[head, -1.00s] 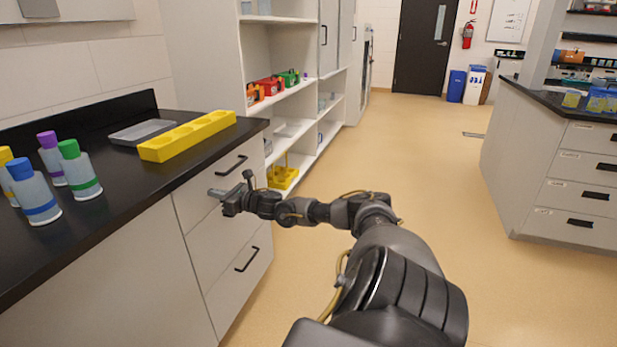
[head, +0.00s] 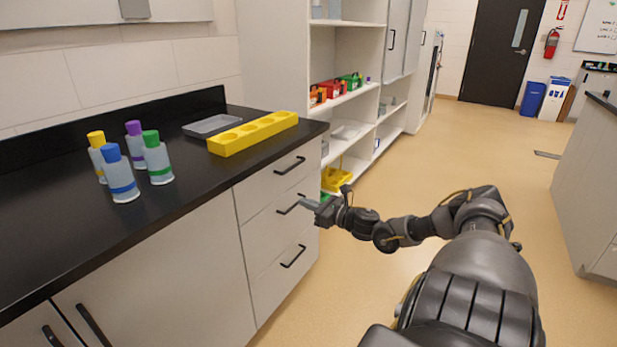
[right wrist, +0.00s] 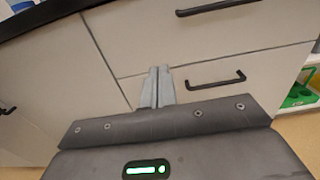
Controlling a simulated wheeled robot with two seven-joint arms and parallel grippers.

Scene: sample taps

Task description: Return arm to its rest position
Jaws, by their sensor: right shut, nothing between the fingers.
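My right arm (head: 470,270) reaches in from the lower right of the head view, bent at the elbow. Its gripper (head: 310,203) is shut and empty, in front of the counter's drawers and below the counter top. In the right wrist view the two fingers (right wrist: 157,86) are together, pointing at the drawer fronts, with a drawer handle (right wrist: 215,80) to their right. Whether they touch the drawers I cannot tell. My left gripper is not in view.
Several capped bottles (head: 120,180), a yellow rack with round holes (head: 255,132) and a grey tray (head: 210,125) are on the black counter (head: 60,240). A shelf unit (head: 330,70) stands beyond. Open floor (head: 480,140) lies to the right.

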